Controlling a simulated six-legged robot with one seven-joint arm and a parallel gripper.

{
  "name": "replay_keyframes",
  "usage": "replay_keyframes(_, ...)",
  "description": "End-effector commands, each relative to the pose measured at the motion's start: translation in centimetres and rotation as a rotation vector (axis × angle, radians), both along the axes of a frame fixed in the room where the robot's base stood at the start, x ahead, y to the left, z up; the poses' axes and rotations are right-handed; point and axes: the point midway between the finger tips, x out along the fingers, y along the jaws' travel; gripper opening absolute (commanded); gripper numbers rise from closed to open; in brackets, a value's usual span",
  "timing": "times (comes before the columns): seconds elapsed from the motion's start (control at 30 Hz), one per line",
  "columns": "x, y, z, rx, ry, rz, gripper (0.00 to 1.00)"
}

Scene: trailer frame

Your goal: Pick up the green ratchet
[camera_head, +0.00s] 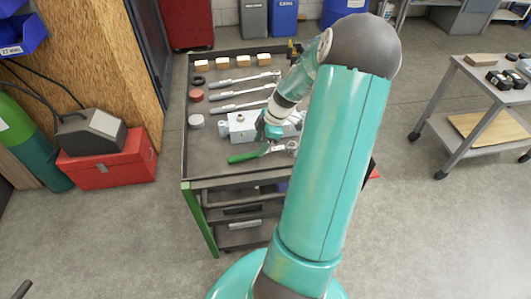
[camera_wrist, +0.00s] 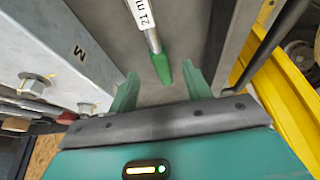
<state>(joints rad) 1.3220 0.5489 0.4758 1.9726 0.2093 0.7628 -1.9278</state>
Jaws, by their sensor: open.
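The green ratchet (camera_head: 245,157) lies near the front edge of the cart top, its green handle towards the left. In the wrist view its green handle end (camera_wrist: 161,68) and part of its silver shaft show, with a white label marked in mm over the shaft. My gripper (camera_wrist: 160,88) is open, its two green fingers on either side of the handle's end and nothing held. In the head view my gripper (camera_head: 268,131) is over the cart, just above the handle, partly hidden by my arm. I cannot tell the exact height gap.
A grey metal block (camera_head: 240,126) lies just behind the ratchet and looms at the left in the wrist view (camera_wrist: 60,45). Several silver wrenches (camera_head: 243,80), wooden blocks (camera_head: 243,61) and round pieces (camera_head: 196,95) lie on the cart (camera_head: 215,160). A second cart (camera_head: 490,110) stands right.

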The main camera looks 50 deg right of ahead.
Motion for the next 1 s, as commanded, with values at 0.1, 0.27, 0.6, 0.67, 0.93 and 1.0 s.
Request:
replay_keyframes(0.1,0.2,0.3,-0.8,0.000,0.000,0.000,0.49)
replay_keyframes(0.27,0.7,0.8,-3.0,0.004,0.002,0.002,0.49)
replay_keyframes(0.6,1.3,1.4,-5.2,-0.002,0.001,-0.001,0.49)
replay_keyframes(0.67,1.3,1.4,-5.2,-0.002,0.000,-0.002,0.49)
replay_keyframes(0.93,1.3,1.4,-5.2,-0.002,0.000,-0.002,0.04)
replay_keyframes(1.0,1.3,1.4,-5.2,-0.002,0.000,-0.002,0.00)
